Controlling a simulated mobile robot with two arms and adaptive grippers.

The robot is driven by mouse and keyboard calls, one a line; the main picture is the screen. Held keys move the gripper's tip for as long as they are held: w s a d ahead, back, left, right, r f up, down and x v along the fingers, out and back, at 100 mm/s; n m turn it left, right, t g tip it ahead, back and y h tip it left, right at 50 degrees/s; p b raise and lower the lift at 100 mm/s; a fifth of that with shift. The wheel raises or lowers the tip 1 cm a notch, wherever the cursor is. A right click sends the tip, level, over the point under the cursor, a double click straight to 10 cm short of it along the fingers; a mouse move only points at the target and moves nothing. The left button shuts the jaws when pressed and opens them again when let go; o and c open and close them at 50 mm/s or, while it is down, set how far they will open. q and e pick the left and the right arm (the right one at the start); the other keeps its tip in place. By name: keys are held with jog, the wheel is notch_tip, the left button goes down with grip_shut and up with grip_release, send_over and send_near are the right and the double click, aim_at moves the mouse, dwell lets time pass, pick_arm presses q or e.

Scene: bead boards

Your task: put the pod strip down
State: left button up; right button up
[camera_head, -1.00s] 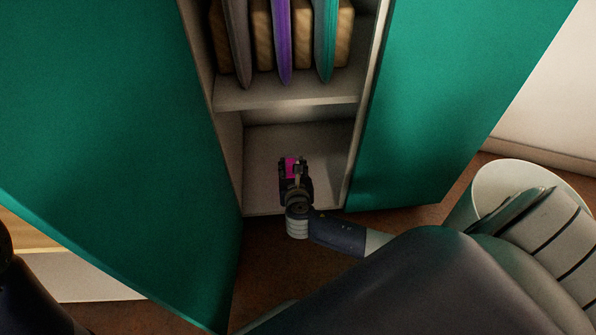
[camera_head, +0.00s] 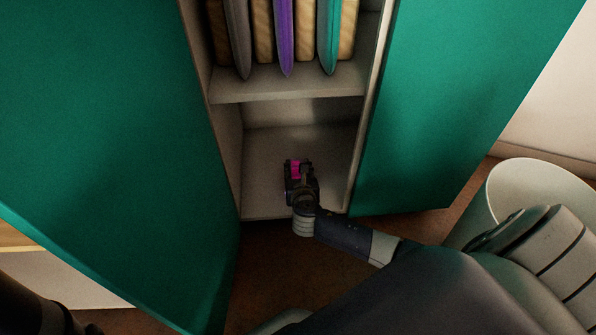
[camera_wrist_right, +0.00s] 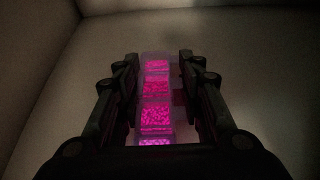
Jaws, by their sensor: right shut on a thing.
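The pod strip (camera_wrist_right: 156,88) is a clear strip of several compartments filled with pink beads. In the right wrist view it lies lengthwise between the fingers of my right gripper (camera_wrist_right: 162,82), which is shut on it. In the head view my right gripper (camera_head: 300,175) is inside the lower compartment of the cabinet, and a pink patch of the pod strip (camera_head: 296,167) shows at its fingers. The compartment floor (camera_head: 262,185) is beneath. I cannot tell whether the strip touches it. My left gripper is not in view; only a dark part of my left arm shows at the lower left.
A cabinet shelf (camera_head: 285,82) above holds several upright boards, including a purple one (camera_head: 286,40). Open green doors stand left (camera_head: 110,150) and right (camera_head: 450,100). A white bin (camera_head: 540,185) is at the right. The compartment floor around the gripper is clear.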

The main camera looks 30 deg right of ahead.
jog(key=shift+f, duration=0.1)
jog(key=o, duration=0.6)
jog(key=shift+f, duration=0.1)
jog(key=o, duration=0.5)
